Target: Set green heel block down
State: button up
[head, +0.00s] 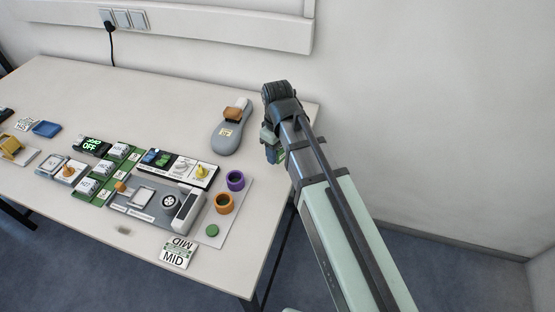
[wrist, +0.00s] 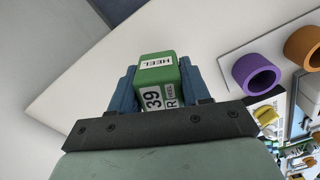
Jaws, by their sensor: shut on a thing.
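The green heel block (wrist: 158,72) shows in the wrist view with white labels reading HEEL, 39 and R. It sits between the two blue fingers of my gripper (wrist: 160,88), which is shut on it. In the head view my gripper (head: 273,146) is over the right end of the table. The block is mostly hidden there by the gripper and arm. I cannot tell whether the block touches the table.
A purple ring (head: 236,180) and an orange ring (head: 224,203) stand on a light board left of my gripper. A grey handheld tool (head: 228,135) lies behind them. A MID card (head: 176,254) lies near the front edge. The back of the table (head: 150,88) is clear.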

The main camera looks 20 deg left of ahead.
aim_at(278, 160)
jog(key=shift+f, duration=2.05)
jog(key=o, duration=1.1)
jog(key=shift+f, duration=0.1)
jog(key=shift+r, duration=6.15)
jog(key=shift+w+f, duration=0.1)
